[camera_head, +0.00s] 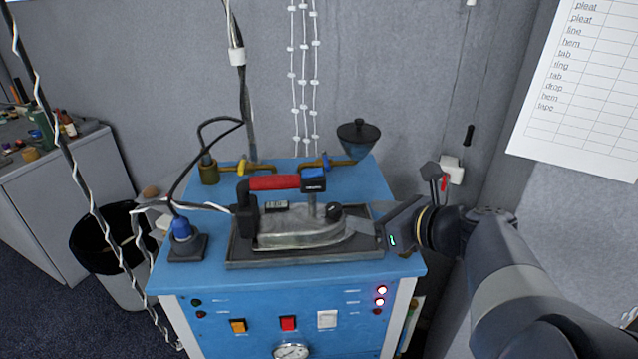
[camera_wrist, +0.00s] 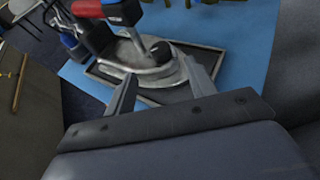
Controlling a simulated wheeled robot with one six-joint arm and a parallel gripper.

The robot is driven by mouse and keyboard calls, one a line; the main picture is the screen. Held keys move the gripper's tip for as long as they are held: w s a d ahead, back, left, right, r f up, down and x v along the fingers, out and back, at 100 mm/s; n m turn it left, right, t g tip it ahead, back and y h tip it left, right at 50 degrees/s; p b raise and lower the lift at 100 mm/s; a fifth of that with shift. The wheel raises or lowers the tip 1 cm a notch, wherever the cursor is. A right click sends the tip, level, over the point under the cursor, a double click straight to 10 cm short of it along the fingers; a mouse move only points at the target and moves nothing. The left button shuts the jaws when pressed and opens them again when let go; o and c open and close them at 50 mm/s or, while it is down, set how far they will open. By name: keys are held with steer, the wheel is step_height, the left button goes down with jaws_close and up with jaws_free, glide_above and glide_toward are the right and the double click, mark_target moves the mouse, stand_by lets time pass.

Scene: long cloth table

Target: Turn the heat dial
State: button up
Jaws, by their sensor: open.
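The steam iron (camera_head: 300,228) has a grey metal body and a red handle (camera_head: 274,183). It rests in a dark tray (camera_head: 245,262) on the blue station. The heat dial looks to be the small black knob (camera_head: 333,210) on the iron's right end; it also shows in the wrist view (camera_wrist: 160,50). My gripper (camera_head: 362,222) comes in from the right at that end. In the wrist view my gripper (camera_wrist: 160,76) is open, with its fingers apart on either side of the iron's tip and the dial ahead between them. Contact cannot be told.
The blue station (camera_head: 210,277) has a front panel with switches, lit red lamps (camera_head: 381,291) and a gauge (camera_head: 291,352). A funnel (camera_head: 358,138) and brass pipes stand behind the iron. A black cable and a blue plug (camera_head: 181,229) are at left. A bin (camera_head: 105,235) stands on the floor.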

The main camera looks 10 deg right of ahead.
mark_target(336, 208)
steer(key=x, duration=0.8)
steer(key=shift+w+a+f, duration=0.15)
steer(key=shift+w, duration=0.1)
steer(key=shift+c, duration=0.3)
steer(key=c, duration=0.9)
